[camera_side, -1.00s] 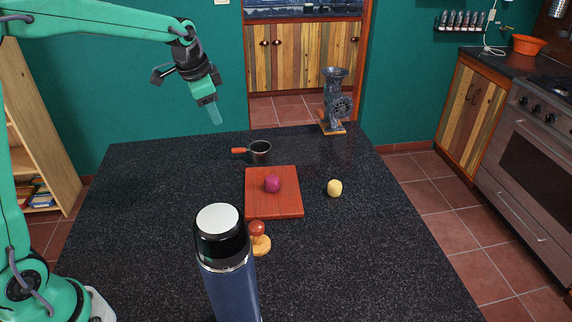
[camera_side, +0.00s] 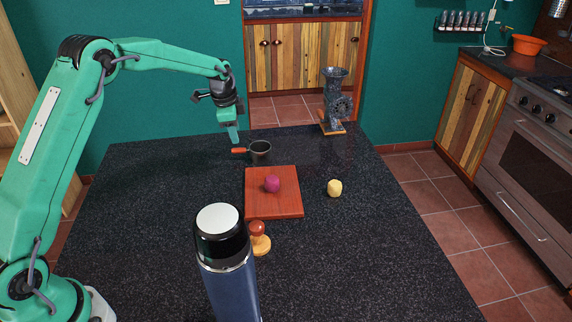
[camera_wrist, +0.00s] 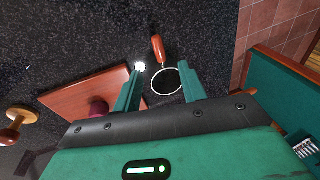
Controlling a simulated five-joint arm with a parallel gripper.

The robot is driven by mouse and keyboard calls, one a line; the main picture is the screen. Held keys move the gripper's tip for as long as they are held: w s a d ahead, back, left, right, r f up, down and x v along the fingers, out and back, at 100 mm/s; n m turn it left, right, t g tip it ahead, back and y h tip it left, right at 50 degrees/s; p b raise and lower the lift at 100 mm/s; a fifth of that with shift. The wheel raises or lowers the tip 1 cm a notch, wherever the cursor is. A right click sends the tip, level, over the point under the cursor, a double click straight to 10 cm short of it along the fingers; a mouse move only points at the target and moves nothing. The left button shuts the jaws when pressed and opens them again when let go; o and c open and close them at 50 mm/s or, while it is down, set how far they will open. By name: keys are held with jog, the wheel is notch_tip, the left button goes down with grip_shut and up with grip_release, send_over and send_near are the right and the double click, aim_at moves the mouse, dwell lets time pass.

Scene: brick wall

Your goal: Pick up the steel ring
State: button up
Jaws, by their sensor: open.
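I cannot make out a separate steel ring in either view. The wrist view shows both fingers of my gripper (camera_wrist: 161,70) apart.
A red-brown board (camera_side: 273,207) bears a purple round thing (camera_side: 272,184). A yellow lump (camera_side: 334,188) lies right of it. A wooden-handled stamp (camera_side: 259,240) and a tall blue flask (camera_side: 230,275) stand nearer. A grinder (camera_side: 334,100) stands at the back edge.

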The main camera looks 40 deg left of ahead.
aim_at(239, 149)
jog(key=shift+x, duration=3.9)
jog(key=shift+s+a, duration=0.1)
jog(key=shift+s, duration=0.05)
jog(key=c, duration=0.9)
grip_shut()
jog(key=shift+r, duration=0.15)
jog(key=shift+r, duration=0.5)
jog(key=r, duration=0.3)
jog(key=shift+d+r, duration=0.15)
jog(key=shift+d, duration=0.15)
jog(key=s+d+r, duration=0.4)
jog(key=d+r, duration=0.2)
jog(key=d, duration=0.4)
jog(key=shift+d+r, duration=0.2)
jog(key=shift+s, duration=0.15)
